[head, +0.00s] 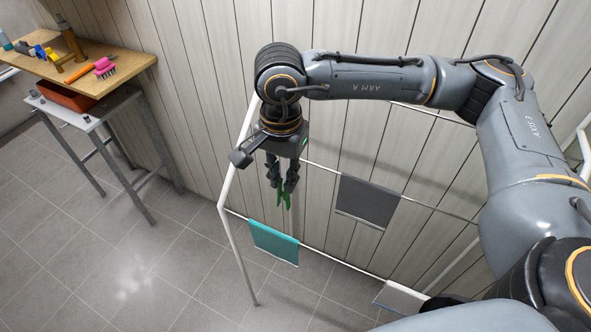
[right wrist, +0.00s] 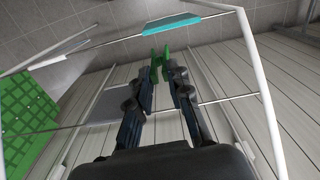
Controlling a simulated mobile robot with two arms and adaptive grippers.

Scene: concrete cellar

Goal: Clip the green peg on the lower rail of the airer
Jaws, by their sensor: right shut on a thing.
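My right gripper (head: 281,184) is shut on the green peg (head: 284,201) and holds it tip down. In the right wrist view the gripper (right wrist: 164,78) has the peg (right wrist: 160,63) between its fingertips, its two prongs pointing away. The white airer (head: 229,232) stands against the panelled wall. Its lower rail (head: 334,258) carries a teal cloth (head: 272,243) at the left. In the head view the peg is above this rail, to the right of the teal cloth's top; I see no contact. The teal cloth (right wrist: 172,25) also shows beyond the peg in the right wrist view. My left gripper is not in view.
A grey cloth (head: 367,202) hangs on a higher rail, right of the gripper. A pale cloth (head: 400,298) hangs at the lower rail's right. A wooden-topped bench (head: 125,62) with tools stands at the left. A green gridded thing (right wrist: 28,115) shows in the right wrist view. Tiled floor at left is clear.

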